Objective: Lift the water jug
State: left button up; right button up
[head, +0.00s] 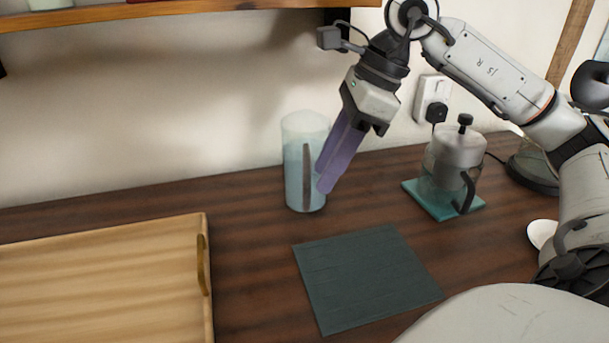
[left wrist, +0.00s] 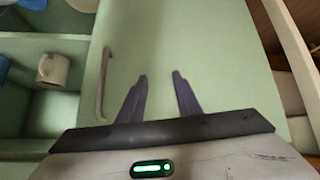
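The water jug (head: 293,172) is a clear, tall cylinder with bluish water and a dark upright handle (head: 307,175). It stands upright on the wooden counter near the wall in the head view. My right gripper (head: 324,187) points down from the upper right, its purple fingers overlapping the jug's right edge in the picture, just right of the handle. The fingers overlap each other, so their gap and any contact with the handle are unclear. My left gripper (left wrist: 160,76) shows only in the left wrist view, with its fingers apart and nothing between them.
A dark square mat (head: 365,277) lies in front of the jug. A French press (head: 455,155) stands on a teal mat to the right. A wooden tray (head: 208,300) is at left; a shelf (head: 180,10) hangs above. A pale green panel (left wrist: 215,50) faces the left wrist camera.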

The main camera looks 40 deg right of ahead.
jog(key=x, duration=0.5)
jog(key=shift+w+r, duration=0.1)
jog(key=shift+w, duration=0.25)
grip_shut()
dwell(0.9)
jog(key=shift+d+r, duration=0.1)
jog(key=shift+r, duration=0.05)
